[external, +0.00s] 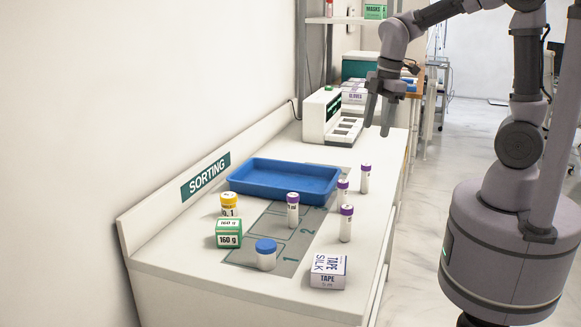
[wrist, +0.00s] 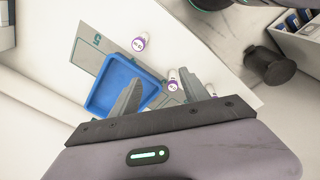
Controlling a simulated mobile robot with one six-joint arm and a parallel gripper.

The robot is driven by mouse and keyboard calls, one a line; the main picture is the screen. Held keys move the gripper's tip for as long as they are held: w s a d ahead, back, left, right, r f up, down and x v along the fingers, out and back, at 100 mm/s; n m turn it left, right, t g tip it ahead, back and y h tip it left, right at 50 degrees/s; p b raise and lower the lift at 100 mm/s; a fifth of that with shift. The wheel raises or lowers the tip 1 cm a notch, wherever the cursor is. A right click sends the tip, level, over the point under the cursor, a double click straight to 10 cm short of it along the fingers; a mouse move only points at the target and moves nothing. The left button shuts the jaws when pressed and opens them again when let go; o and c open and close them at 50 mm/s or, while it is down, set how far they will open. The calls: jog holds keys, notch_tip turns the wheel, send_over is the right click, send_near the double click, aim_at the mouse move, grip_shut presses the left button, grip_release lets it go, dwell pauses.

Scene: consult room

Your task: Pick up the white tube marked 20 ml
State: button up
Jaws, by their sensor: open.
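Several white tubes with purple caps stand upright on the counter in the external view: one on the grey mat (external: 293,213), one right of the blue tray (external: 342,197), one nearer the front (external: 346,228) and one farther back (external: 365,181). Their labels are too small to read, so I cannot tell which is marked 20 ml. My gripper (external: 377,130) is open and empty, high above the counter's far right part. In the wrist view my gripper (wrist: 163,92) shows both fingers apart, with a tube (wrist: 172,80) beyond them and another tube (wrist: 139,43) farther up.
A yellow-capped jar (external: 229,206), a green 160 g box (external: 229,236), a blue-capped jar (external: 266,258) and a tape box (external: 328,272) stand in front. A white device (external: 321,115) stands at the back.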

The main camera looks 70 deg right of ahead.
aim_at(364, 164)
jog(key=w+d+f+n+g+p, duration=0.2)
jog(key=w+d+n, duration=0.2)
jog(key=d+n, duration=0.2)
jog(key=f+b, duration=0.2)
jog(key=f, duration=0.1)
jog(key=f+b, duration=0.1)
jog(key=f, duration=0.3)
jog(key=f+b, duration=0.2)
jog(key=f, duration=0.2)
jog(key=shift+s+f+b, duration=0.2)
jog(key=shift+s+b, duration=0.05)
jog(key=shift+b, duration=0.1)
jog(key=f+b, duration=0.1)
jog(key=f, duration=0.1)
jog(key=f+b, duration=0.1)
jog(key=f, duration=0.1)
jog(key=f+b, duration=0.1)
jog(key=f, duration=0.1)
jog(key=shift+s+a+b, duration=0.2)
jog(key=shift+s+b, duration=0.05)
jog(key=shift+b, duration=0.15)
jog(key=shift+r, duration=0.1)
jog(key=shift+c, duration=0.7)
grip_shut()
